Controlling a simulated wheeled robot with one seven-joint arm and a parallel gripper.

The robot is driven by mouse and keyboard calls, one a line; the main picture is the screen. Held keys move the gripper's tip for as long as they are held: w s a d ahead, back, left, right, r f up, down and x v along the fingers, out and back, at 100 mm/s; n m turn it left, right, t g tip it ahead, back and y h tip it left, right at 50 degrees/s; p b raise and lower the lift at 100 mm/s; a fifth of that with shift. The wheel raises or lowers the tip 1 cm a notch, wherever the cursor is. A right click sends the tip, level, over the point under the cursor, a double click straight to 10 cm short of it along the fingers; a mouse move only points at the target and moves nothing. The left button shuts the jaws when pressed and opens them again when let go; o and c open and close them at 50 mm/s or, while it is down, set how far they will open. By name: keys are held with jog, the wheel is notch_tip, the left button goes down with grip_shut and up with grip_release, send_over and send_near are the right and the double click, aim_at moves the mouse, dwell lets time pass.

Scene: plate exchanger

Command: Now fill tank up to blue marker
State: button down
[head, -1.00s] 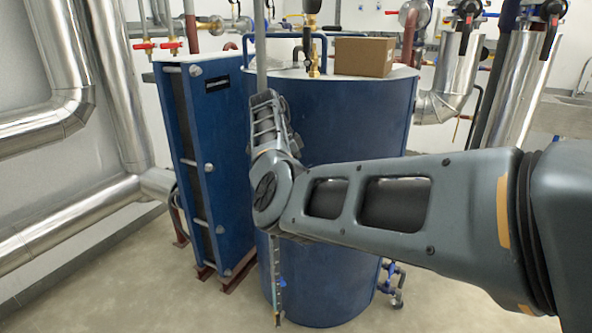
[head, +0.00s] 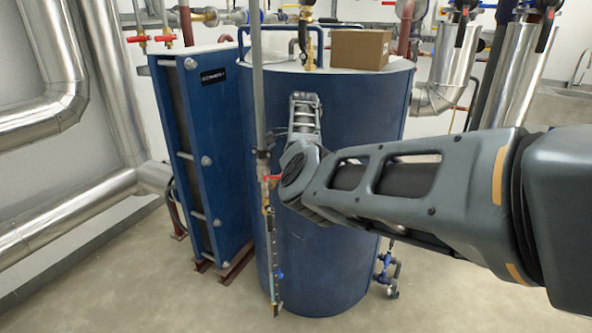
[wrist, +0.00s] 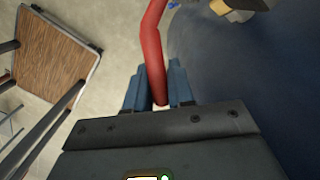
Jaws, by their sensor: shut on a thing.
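The tank (head: 345,220) is a large blue cylinder in the middle of the head view. A thin upright level gauge (head: 275,290) stands along its front left side, with the blue marker (head: 280,275) low on it. A small red valve handle (head: 272,178) sits higher on the gauge line, beside my arm. In the wrist view, a red lever (wrist: 151,45) runs down between the blue fingers of my gripper (wrist: 160,90), which is shut on it. The gripper's fingers are hidden in the head view. I cannot make out the liquid level.
A blue plate exchanger (head: 215,150) stands left of the tank. A cardboard box (head: 360,49) lies on the tank top. Small valve fittings (head: 388,275) sit low at the tank's right. Silver pipes (head: 70,215) line the left wall. The floor in front is clear.

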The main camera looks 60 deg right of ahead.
jog(key=shift+f+t+y, duration=0.2)
jog(key=shift+t+y, duration=0.1)
jog(key=c, duration=1.1)
grip_release()
jog(key=shift+o, duration=0.2)
